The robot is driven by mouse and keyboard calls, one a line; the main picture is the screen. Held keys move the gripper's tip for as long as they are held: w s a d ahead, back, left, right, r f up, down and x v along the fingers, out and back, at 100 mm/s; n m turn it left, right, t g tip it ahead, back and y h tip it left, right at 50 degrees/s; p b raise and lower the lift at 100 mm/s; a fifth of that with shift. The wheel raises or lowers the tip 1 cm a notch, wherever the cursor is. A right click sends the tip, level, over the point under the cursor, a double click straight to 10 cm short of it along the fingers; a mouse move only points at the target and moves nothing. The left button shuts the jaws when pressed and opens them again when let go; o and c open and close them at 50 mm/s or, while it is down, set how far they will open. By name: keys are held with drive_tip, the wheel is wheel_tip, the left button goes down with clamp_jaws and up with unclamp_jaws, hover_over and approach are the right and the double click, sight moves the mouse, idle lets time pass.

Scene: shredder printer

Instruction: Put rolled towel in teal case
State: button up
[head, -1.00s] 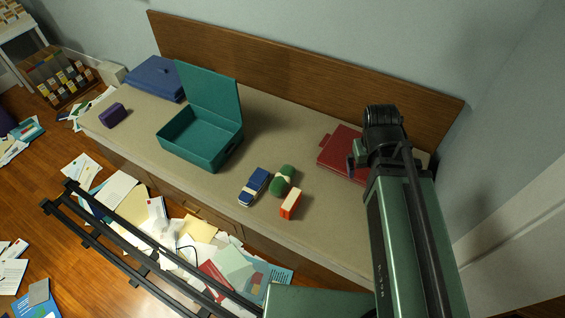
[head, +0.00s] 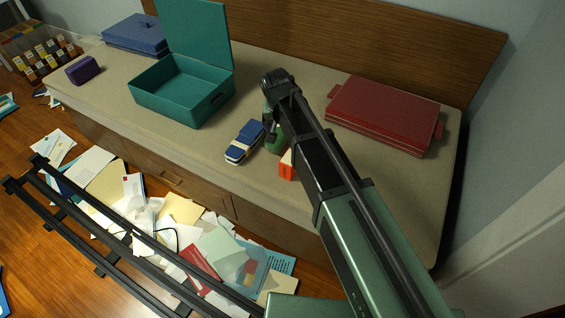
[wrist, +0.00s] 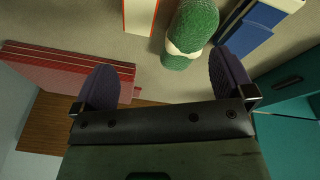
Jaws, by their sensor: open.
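The rolled towel, green with a cream band, lies on the beige counter; it shows at the top centre of the wrist view (wrist: 196,22) and is partly hidden by my arm in the head view (head: 273,140). The teal case (head: 180,95) stands at its left in the head view, lid raised, its inside looking empty. It also shows at the right of the wrist view (wrist: 292,135). My gripper (wrist: 165,80) is open and empty. Its two purple-grey fingers are apart, and the towel lies ahead of the gap, nearer the right finger in the wrist view.
A closed red case (head: 384,112) sits at the right. A blue case (head: 136,35) and a purple object (head: 83,69) are farther left.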

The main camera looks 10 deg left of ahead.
drive_tip(key=w+a+f, duration=0.1)
drive_tip(key=w, duration=0.1)
drive_tip(key=w+a+f+m, duration=0.1)
drive_tip(key=a, duration=0.1)
drive_tip(key=w+a+f+m+t, duration=0.1)
drive_tip(key=w, duration=0.1)
drive_tip(key=shift+w+a+f+b, duration=0.2)
drive_tip(key=shift+w+f+b, duration=0.1)
drive_tip(key=shift+f, duration=0.05)
drive_tip(key=shift+w+d+r+m+t+p, duration=0.15)
drive_tip(key=shift+w+r+m+t+p, duration=0.15)
drive_tip(key=shift+w+r+m+p, duration=0.45)
drive_tip(key=shift+s+d+r+m, duration=0.15)
drive_tip(key=shift+s+r+m, duration=0.2)
drive_tip(key=shift+m, duration=0.2)
drive_tip(key=b+x, duration=1)
drive_tip(key=x, duration=0.1)
drive_tip(key=shift+d+f, duration=0.2)
drive_tip(key=shift+r, duration=0.3)
drive_tip(key=c, duration=1)
wheel_tip(320, 180, up, 20)
drive_tip(key=p, duration=2)
